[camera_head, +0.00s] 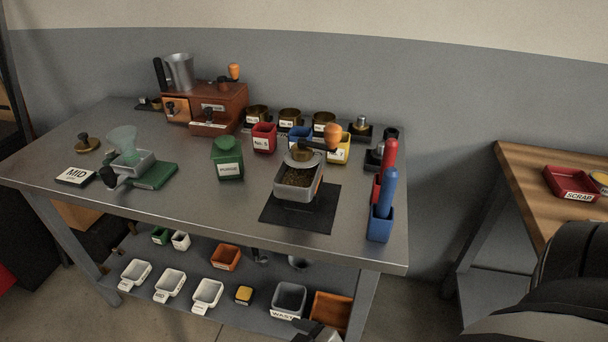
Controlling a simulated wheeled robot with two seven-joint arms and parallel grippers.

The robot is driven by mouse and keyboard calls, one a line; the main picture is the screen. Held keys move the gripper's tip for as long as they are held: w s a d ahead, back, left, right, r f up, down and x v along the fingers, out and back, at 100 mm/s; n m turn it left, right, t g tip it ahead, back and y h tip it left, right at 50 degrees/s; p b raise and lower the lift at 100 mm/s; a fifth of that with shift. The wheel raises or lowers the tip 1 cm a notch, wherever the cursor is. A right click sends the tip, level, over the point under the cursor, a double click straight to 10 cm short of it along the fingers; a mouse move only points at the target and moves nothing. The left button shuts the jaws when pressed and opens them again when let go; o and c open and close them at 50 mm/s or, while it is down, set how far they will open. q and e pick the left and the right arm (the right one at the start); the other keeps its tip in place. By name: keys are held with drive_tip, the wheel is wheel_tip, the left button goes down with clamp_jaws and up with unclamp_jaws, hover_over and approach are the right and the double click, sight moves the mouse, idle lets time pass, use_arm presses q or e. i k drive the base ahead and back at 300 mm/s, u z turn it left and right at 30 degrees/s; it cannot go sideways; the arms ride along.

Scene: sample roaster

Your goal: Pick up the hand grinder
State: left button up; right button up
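A hand crank with an orange knob (332,134) and a brass-coloured round top (301,153) stands at the middle right of the steel table; I take this for the hand grinder. Its lower body is hidden behind a grey labelled tray (293,191) of brown grounds or beans, on a black mat (312,219). A second orange-knobbed crank is on the red-brown wooden box (227,102) at the back. My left gripper is not in view. A dark arm link of mine fills the lower right corner. A grey and black tip (318,332) at the bottom edge may be my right gripper; its fingers cannot be made out.
Blue and red upright handles in holders (380,224) line the right table edge. A green PURGE canister (227,158), small coloured cups and brass tins stand nearby. A funnel (123,140) is at left. The lower shelf holds several trays. A wooden table (520,170) with a red SCRAP tray is at right.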

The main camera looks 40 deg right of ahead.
sight(298, 185)
drive_tip(key=u, duration=0.2)
drive_tip(key=k, duration=0.3)
drive_tip(key=z, duration=0.75)
drive_tip(key=i, duration=0.15)
drive_tip(key=z, duration=0.7)
drive_tip(key=k, duration=0.45)
drive_tip(key=u, duration=1.4)
drive_tip(key=i, duration=1.05)
drive_tip(key=z, duration=1.85)
